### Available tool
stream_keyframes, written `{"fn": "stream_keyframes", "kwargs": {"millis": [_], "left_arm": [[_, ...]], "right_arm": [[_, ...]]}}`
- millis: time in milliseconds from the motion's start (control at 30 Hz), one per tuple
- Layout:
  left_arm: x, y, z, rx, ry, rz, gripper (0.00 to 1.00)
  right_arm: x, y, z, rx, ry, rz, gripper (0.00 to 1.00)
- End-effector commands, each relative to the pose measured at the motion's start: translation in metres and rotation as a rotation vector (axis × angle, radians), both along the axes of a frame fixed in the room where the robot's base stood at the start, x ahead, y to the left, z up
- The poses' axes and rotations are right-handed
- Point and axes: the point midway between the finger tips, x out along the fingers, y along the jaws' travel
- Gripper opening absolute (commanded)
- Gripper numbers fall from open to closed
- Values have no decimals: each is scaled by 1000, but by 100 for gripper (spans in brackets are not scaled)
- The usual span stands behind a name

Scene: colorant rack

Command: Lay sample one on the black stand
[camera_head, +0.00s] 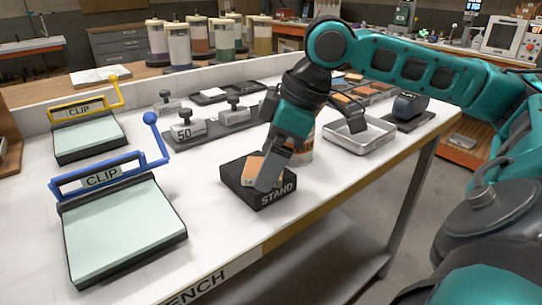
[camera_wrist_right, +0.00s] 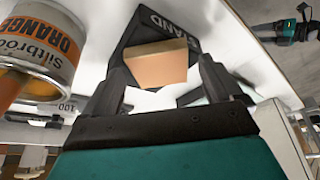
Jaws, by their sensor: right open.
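The black stand (camera_head: 232,178), marked STAND, sits on the white bench; it also shows in the right wrist view (camera_wrist_right: 190,24). An orange-tan sample block (camera_head: 252,167) is at the stand's top and looks to rest on it; I see no number on it. In the right wrist view the block (camera_wrist_right: 156,66) shows between and beyond my fingers. My right gripper (camera_head: 268,178) is open just over the stand, its fingers apart (camera_wrist_right: 164,76) on either side of the block. The finger in front hides part of the block in the head view. My left gripper is not in view.
An orange-labelled can (camera_wrist_right: 45,50) stands close beside my right gripper; in the head view it is partly hidden behind it (camera_head: 302,145). A metal tray (camera_head: 372,142) is behind right. Blue (camera_head: 125,235) and yellow (camera_head: 90,142) clip boards lie left. Weights (camera_head: 188,133) stand behind.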

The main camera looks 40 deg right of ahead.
Motion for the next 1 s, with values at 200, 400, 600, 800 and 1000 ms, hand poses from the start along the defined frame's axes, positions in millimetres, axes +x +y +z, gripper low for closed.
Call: {"fn": "stream_keyframes", "kwargs": {"millis": [200, 400, 600, 800, 1000], "left_arm": [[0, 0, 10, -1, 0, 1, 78], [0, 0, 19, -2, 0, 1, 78], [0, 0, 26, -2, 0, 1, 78], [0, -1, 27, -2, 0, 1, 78], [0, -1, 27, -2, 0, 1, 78]], "right_arm": [[-10, -10, 36, -4, -4, -5, 92], [-22, -20, 76, -2, -4, -5, 92], [-32, -27, 103, 0, -3, -3, 92], [-35, -29, 111, 1, -1, -1, 92], [-35, -29, 111, 0, -1, -1, 92]]}}
